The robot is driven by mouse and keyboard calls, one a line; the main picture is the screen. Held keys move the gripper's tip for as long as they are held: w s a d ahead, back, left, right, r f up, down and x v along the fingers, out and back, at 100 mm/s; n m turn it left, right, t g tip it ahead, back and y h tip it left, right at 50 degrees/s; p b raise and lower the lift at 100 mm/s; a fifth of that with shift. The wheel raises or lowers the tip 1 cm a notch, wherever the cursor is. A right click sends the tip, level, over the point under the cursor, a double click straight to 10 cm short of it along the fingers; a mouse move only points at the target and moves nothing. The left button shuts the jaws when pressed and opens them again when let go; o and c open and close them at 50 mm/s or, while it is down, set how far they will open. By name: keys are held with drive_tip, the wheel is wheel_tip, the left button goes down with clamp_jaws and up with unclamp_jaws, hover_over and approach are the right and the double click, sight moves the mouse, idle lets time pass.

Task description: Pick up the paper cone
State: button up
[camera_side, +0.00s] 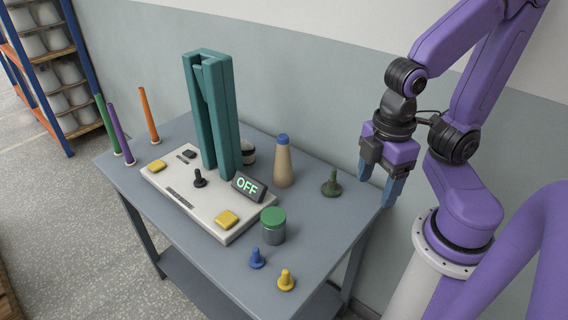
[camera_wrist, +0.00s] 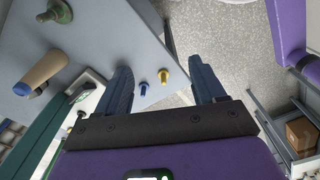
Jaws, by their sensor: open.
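The paper cone (camera_side: 283,165) is tan with a blue top and stands upright on the table behind the white panel. In the wrist view the paper cone (camera_wrist: 44,68) lies at the left, outside the space between the fingers. My gripper (camera_side: 379,181) is at the right edge of the table, to the right of the cone and apart from it. Its two blue fingers point down and are spread open.
A dark green peg (camera_side: 331,183) stands between the cone and my gripper. A green-lidded jar (camera_side: 272,226), a blue peg (camera_side: 257,259) and a yellow peg (camera_side: 286,280) stand nearer the front. A tall teal frame (camera_side: 224,120) rises left of the cone beside an "OFF" display (camera_side: 248,187).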

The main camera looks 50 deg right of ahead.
drive_tip(key=n+t+h, duration=1.3)
drive_tip(key=n, duration=0.1)
hover_over(284, 152)
drive_tip(key=v, duration=0.3)
wheel_tip(284, 152, down, 8)
drive_tip(key=shift+f, duration=2.95)
drive_tip(key=shift+w+d+f, duration=0.1)
drive_tip(key=shift+d+f, duration=0.05)
drive_tip(key=shift+f, duration=0.15)
drive_tip(key=shift+x, duration=2.3)
drive_tip(key=c, duration=1.3)
